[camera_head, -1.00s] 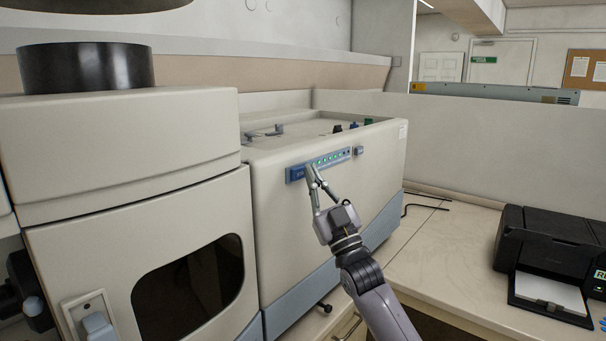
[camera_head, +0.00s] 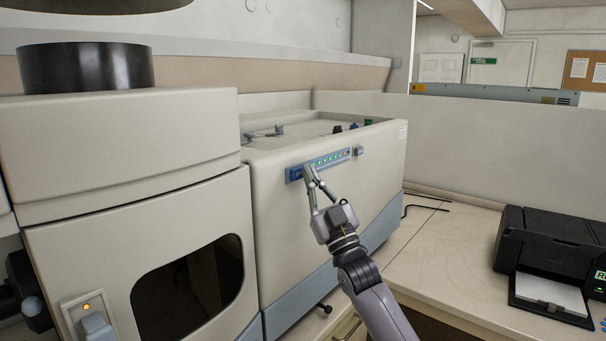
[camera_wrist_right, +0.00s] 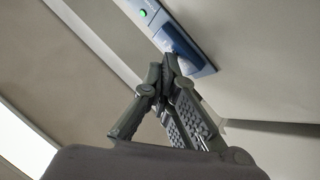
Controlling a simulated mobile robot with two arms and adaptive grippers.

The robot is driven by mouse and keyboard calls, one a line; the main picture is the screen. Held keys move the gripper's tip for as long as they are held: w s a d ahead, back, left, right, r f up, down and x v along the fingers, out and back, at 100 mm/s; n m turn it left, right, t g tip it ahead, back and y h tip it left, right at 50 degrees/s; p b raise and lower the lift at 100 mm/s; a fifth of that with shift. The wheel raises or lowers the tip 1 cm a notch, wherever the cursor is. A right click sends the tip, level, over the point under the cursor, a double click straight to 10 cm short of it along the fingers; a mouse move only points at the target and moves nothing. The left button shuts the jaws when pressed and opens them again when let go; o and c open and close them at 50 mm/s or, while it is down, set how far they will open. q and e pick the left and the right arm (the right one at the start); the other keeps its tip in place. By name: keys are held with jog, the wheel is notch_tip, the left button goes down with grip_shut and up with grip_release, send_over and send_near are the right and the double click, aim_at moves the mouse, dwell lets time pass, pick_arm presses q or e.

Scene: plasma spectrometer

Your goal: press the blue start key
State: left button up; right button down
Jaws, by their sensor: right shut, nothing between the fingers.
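The blue start key (camera_wrist_right: 182,44) is a dark blue block at the end of a blue panel strip (camera_head: 329,160) on the front of the cream instrument (camera_head: 285,210). In the head view the key (camera_head: 296,174) is at the strip's left end. My right gripper (camera_head: 308,170) is shut and empty, with its fingertips at that end of the strip. In the right wrist view the joined fingertips (camera_wrist_right: 169,62) overlap the lower edge of the key. I cannot tell whether they press it. My left gripper is not in view.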

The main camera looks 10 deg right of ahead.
jog(key=shift+s+d, duration=0.45)
jog(key=shift+s, duration=0.15)
jog(key=s+d, duration=0.1)
jog(key=s, duration=0.1)
jog(key=s+d+p, duration=0.1)
jog(key=s+d, duration=0.1)
jog(key=shift+p, duration=0.3)
dwell(0.5)
